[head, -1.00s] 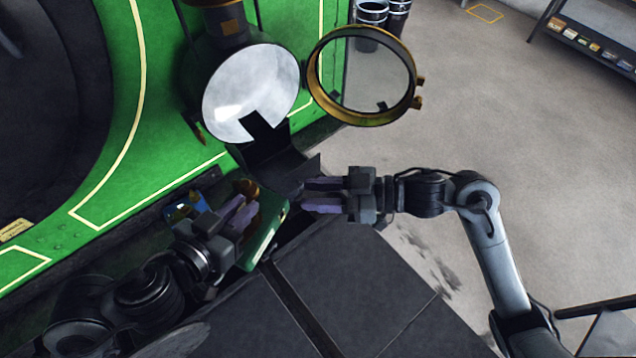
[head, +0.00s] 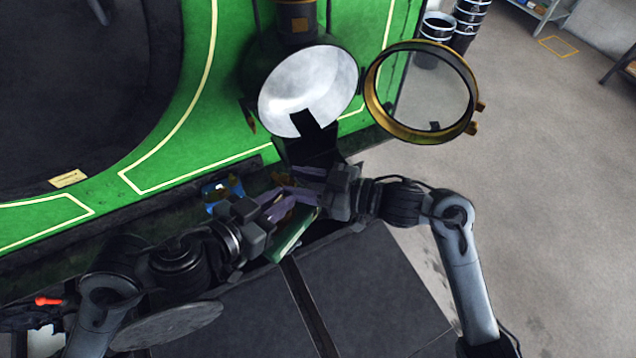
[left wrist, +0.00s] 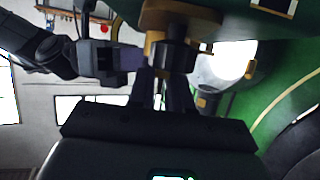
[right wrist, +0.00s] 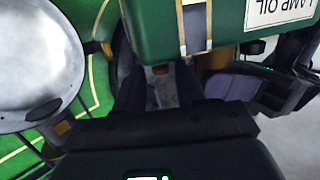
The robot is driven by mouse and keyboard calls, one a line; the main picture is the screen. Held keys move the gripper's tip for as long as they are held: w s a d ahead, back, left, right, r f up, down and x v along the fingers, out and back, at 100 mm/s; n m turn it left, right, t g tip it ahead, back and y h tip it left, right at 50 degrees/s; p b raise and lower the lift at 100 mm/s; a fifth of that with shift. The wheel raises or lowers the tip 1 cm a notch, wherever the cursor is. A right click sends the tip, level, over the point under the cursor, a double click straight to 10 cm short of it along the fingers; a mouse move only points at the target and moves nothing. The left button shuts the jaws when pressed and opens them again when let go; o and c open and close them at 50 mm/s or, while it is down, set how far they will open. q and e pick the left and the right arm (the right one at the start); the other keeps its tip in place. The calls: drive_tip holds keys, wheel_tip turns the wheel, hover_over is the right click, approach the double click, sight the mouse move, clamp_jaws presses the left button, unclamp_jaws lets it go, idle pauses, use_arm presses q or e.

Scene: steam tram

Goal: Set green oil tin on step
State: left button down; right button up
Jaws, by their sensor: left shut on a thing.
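The green oil tin (head: 293,238) is between my two grippers, below the open lamp. Its label reads "LAMP OIL", and its green side with brass bands shows in the right wrist view (right wrist: 150,25). My left gripper (head: 283,205) is shut on the tin's upper, brass-coloured part and partly hides it. My right gripper (head: 295,186) comes in from the right with its fingers apart, close beside the tin's top. Whether it touches the tin is hidden. A dark ledge (head: 150,217) runs along the foot of the green tram front; I cannot tell which part is the step.
The headlamp's white bowl (head: 310,90) and its open brass-rimmed glass door (head: 420,92) stand above the grippers. A blue object (head: 222,190) sits on the ledge beside the left gripper. A dark panelled surface (head: 370,290) lies in front. Black drums (head: 435,40) stand behind.

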use_arm(q)
drive_tip(key=shift+s+d+r, duration=0.15)
drive_tip(key=shift+d, duration=0.05)
use_arm(e)
drive_tip(key=shift+w+a, duration=0.15)
drive_tip(key=shift+a, duration=0.2)
drive_tip(key=shift+f, duration=0.1)
use_arm(q)
drive_tip(key=shift+s+d, duration=0.1)
drive_tip(key=shift+d, duration=0.05)
use_arm(e)
drive_tip(key=shift+a, duration=0.1)
clamp_jaws()
use_arm(q)
drive_tip(key=c, duration=1)
unclamp_jaws()
drive_tip(key=shift+o, duration=0.2)
drive_tip(key=shift+w+a, duration=0.2)
drive_tip(key=shift+a, duration=0.05)
